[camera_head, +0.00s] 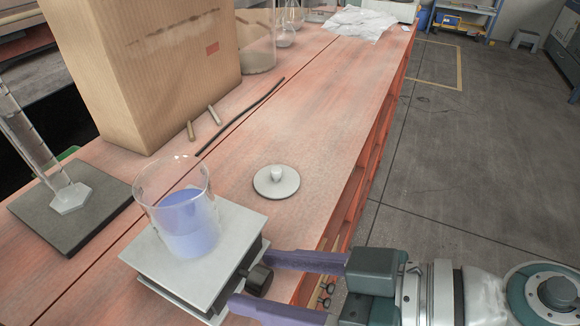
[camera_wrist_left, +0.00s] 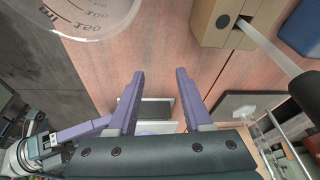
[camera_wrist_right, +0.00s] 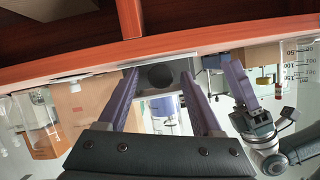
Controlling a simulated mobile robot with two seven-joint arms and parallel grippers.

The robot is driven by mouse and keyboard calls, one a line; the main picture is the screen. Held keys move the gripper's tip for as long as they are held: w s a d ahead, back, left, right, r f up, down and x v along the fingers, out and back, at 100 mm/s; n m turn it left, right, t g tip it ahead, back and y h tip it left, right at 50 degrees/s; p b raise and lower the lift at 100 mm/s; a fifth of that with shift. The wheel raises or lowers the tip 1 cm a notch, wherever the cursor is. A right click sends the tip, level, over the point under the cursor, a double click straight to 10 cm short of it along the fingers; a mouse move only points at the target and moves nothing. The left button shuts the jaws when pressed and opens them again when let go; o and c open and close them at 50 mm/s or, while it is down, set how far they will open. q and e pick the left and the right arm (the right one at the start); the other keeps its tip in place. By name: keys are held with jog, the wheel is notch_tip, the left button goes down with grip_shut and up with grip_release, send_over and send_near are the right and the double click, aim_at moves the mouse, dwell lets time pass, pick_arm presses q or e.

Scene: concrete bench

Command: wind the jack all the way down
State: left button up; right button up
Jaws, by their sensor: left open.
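The jack (camera_head: 180,268) is a grey metal lab jack near the bench's front edge. Its top plate is raised a little above its base, and a glass beaker (camera_head: 183,215) with blue liquid stands upright on it. The jack's dark round knob (camera_head: 260,279) faces my right gripper (camera_head: 249,281). That gripper is open, its purple fingers on either side of the knob. In the right wrist view the knob (camera_wrist_right: 161,77) shows between the fingertips with small gaps. My left gripper (camera_wrist_left: 160,74) is open and empty over the bench in its wrist view; it is outside the head view.
A white disc with a small knob (camera_head: 277,181) lies beyond the jack. A cardboard box (camera_head: 150,70), a black rod (camera_head: 240,115), two small pegs (camera_head: 203,123) and a cylinder on a dark base (camera_head: 72,205) stand or lie left and behind. The bench's right middle is clear.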

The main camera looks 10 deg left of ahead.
pick_arm(q)
jog(key=shift+d, duration=0.1)
pick_arm(e)
grip_shut()
pick_arm(q)
jog(key=shift+r, duration=0.1)
dwell(0.3)
jog(key=shift+r+p, duration=0.75)
jog(key=shift+p, duration=0.1)
pick_arm(e)
jog(key=shift+s+r+n+t, duration=0.1)
jog(key=shift+r+n+t, duration=0.05)
jog(key=shift+n+t, duration=0.2)
pick_arm(q)
jog(key=shift+r+p, duration=0.8)
jog(key=shift+r, duration=0.05)
pick_arm(e)
jog(key=shift+n+t+h, duration=0.3)
jog(key=shift+n+t, duration=0.05)
jog(key=shift+n, duration=0.4)
pick_arm(q)
jog(key=shift+r+p, duration=0.25)
jog(key=shift+p, duration=0.05)
pick_arm(e)
jog(key=shift+s+n+t, duration=0.15)
jog(key=shift+n+t, duration=0.75)
jog(key=shift+n, duration=0.3)
